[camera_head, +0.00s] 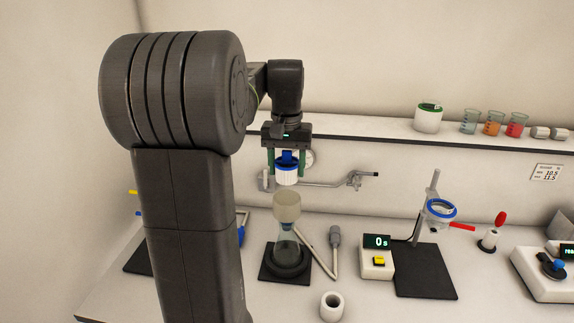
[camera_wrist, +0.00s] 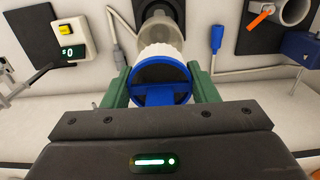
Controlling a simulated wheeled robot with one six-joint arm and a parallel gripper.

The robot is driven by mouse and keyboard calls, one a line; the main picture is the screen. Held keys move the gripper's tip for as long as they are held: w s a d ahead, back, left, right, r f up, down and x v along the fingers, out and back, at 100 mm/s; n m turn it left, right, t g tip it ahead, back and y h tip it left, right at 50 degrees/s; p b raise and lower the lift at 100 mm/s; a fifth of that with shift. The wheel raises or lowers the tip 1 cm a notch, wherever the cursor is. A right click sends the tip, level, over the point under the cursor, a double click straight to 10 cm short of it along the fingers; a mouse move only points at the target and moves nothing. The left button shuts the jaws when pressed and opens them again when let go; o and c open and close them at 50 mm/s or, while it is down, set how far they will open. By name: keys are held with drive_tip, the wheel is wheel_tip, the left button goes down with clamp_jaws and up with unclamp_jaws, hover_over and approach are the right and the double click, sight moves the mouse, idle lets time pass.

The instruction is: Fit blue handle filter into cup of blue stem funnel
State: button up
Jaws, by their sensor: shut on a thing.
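My gripper (camera_head: 287,163) is shut on the blue handle filter (camera_head: 287,175), a short white ribbed cylinder with a blue top and handle. In the wrist view the filter (camera_wrist: 160,93) sits between the two green fingers, its blue crossbar over a dark inside. The blue stem funnel (camera_head: 287,204) has a beige cup and stands upright in the neck of a clear flask (camera_head: 288,248). The filter hangs above the cup, with a small gap between them in the head view. The cup (camera_wrist: 160,18) also shows partly behind the filter in the wrist view; its inside is hidden.
The flask stands on a dark mat (camera_head: 267,275). A timer box (camera_head: 377,262) and a stand with a blue-rimmed ring (camera_head: 440,210) are to the right. A metal clamp arm (camera_head: 335,184) is behind. A wall shelf (camera_head: 390,133) holds beakers. A white cylinder (camera_head: 332,306) stands in front.

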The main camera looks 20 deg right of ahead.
sight(287, 182)
drive_tip(key=shift+s+a+f+b, duration=0.1)
drive_tip(key=shift+f+b, duration=0.4)
wheel_tip(287, 182, down, 4)
drive_tip(key=b, duration=0.4)
drive_tip(key=shift+r+p, duration=0.25)
drive_tip(key=shift+p, duration=0.05)
drive_tip(key=shift+r, duration=0.1)
drive_tip(key=shift+p, duration=0.55)
drive_tip(key=shift+f+b, duration=0.55)
drive_tip(key=shift+f, duration=0.8)
drive_tip(key=shift+r, duration=0.1)
drive_tip(key=shift+r+p, duration=0.9)
drive_tip(key=shift+p, duration=0.15)
drive_tip(key=shift+p, duration=0.45)
